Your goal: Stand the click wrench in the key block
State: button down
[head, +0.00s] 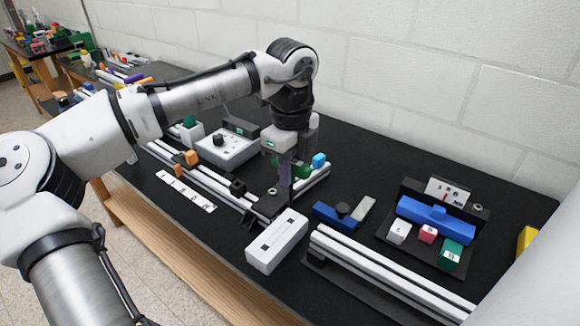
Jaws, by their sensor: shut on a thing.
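My gripper (285,180) is low over the middle of the bench, by the aluminium rails. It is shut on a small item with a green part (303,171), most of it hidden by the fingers. I take this for the click wrench, but its shape and tilt are not clear. The white block with dark slots in its top (262,262), which looks like the key block, stands on the bench in front of my gripper, a little lower in the picture. The held item is apart from its slots.
Rails (390,276) run right of the white block. A blue fixture with a black knob (325,214) lies nearby. A stand with a blue bar (435,218) and small coloured blocks is at the right. A grey box with a knob (226,150) sits behind.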

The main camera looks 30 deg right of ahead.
aim_at(291, 199)
jog(key=shift+r+p, duration=0.2)
jog(key=shift+p, duration=0.35)
notch_tip(291, 199, down, 4)
jog(key=shift+r+b, duration=0.15)
jog(key=shift+b, duration=0.8)
jog(key=shift+f, duration=0.65)
jog(key=shift+p, duration=0.4)
jog(key=shift+f, duration=0.2)
jog(key=shift+f+b, duration=0.85)
jog(key=shift+f, duration=1)
jog(key=shift+f, duration=0.15)
jog(key=c, duration=1.1)
grip_release()
